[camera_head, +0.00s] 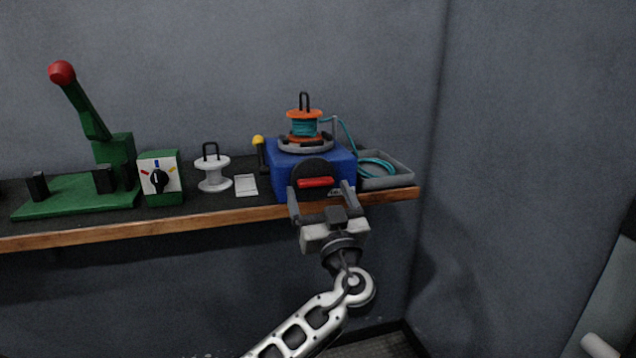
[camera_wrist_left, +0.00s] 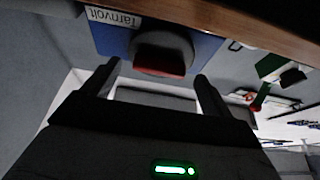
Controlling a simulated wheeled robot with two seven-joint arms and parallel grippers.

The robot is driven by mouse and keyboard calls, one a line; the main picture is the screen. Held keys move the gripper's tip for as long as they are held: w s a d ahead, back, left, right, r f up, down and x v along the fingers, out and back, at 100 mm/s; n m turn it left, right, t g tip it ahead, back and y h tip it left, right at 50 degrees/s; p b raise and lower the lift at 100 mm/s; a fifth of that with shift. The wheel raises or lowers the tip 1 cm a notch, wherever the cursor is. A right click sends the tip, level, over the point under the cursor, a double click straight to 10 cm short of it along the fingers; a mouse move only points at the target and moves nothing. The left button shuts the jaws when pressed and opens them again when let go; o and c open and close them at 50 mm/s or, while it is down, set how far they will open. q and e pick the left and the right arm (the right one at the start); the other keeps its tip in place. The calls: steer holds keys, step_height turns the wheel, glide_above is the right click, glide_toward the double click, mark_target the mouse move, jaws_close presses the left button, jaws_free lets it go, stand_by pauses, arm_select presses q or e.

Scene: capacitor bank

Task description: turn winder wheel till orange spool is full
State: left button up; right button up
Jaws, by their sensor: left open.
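The orange spool (camera_head: 304,114), with teal cable wound on its core, stands upright on the turntable (camera_head: 306,145) on top of the blue winder box (camera_head: 263,170). On the box's front is a dark round winder wheel (camera_head: 310,168) with a red handle (camera_head: 316,183). My left gripper (camera_head: 318,192) is open, with its fingers on either side of the red handle. In the left wrist view the red handle (camera_wrist_left: 160,67) lies ahead between the two fingertips (camera_wrist_left: 156,72), and I see no finger touching it. My right gripper is not in view.
A grey tray (camera_head: 400,178) with a teal cable coil (camera_head: 376,167) is right of the winder. To the left are a white spool (camera_head: 213,174), a paper card (camera_head: 246,185), a green switch box (camera_head: 160,178) and a green lever press (camera_head: 115,155). The bench's wooden edge (camera_head: 150,232) runs below.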

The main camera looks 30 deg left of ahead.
arm_select(q)
steer(key=shift+x, duration=1)
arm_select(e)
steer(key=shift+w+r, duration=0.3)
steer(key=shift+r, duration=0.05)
arm_select(q)
steer(key=c, duration=0.6)
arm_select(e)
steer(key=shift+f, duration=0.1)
arm_select(q)
steer(key=shift+f+m, duration=0.1)
steer(key=shift+m, duration=0.3)
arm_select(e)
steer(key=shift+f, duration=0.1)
